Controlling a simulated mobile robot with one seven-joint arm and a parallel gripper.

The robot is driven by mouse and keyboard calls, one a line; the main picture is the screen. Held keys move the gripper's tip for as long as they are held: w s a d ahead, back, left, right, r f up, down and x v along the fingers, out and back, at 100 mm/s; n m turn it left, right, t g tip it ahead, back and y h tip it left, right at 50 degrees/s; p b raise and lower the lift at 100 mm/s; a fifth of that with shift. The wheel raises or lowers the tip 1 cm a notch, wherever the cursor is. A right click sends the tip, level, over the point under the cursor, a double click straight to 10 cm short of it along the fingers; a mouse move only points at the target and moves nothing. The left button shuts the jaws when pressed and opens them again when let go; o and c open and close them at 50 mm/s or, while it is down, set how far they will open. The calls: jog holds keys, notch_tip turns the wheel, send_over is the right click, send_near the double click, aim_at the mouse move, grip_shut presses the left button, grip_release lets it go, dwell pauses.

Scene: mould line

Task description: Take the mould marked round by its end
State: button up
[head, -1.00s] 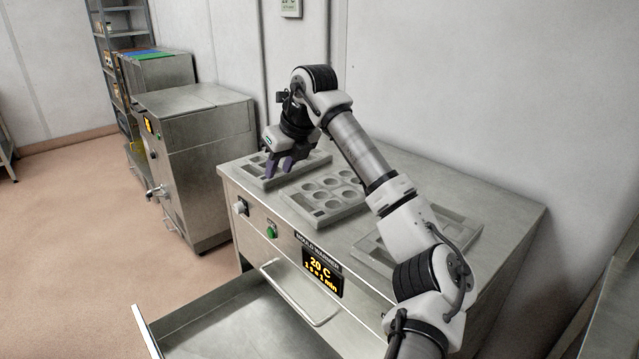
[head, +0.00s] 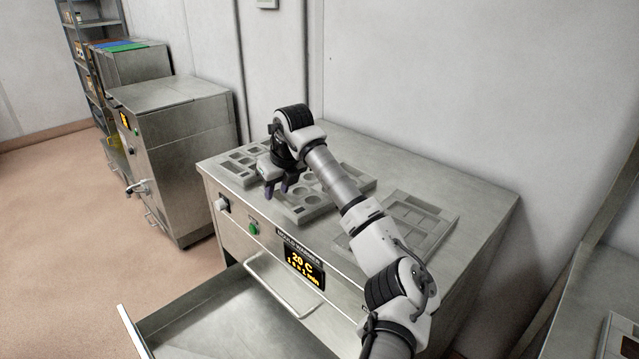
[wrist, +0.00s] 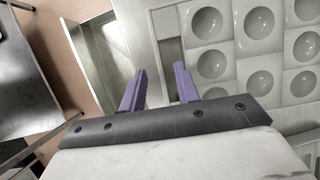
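The mould with round cavities (head: 309,211) lies in the middle of three moulds on the mould warmer (head: 440,183). My arm hides part of it in the head view. It also shows in the wrist view (wrist: 222,47), with rows of round hollows and a slot at its near-left end. My gripper (head: 277,192) is at the mould's front-left end. In the wrist view its two purple fingers (wrist: 160,75) are apart, with nothing gripped between them. The left finger is outside the mould's edge and the right finger is by the slot. I cannot tell their height over it.
A mould with square cavities (head: 236,168) lies to the left, close to my gripper. A mould with rectangular cavities (head: 418,209) lies to the right. The warmer's drawer (head: 225,318) is pulled open below. A steel machine (head: 180,150) stands to the left. A wall is behind.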

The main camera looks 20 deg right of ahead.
aim_at(274, 199)
jog(key=shift+p+x, duration=0.45)
jog(key=shift+x, duration=1.35)
grip_shut()
jog(key=shift+r, duration=0.1)
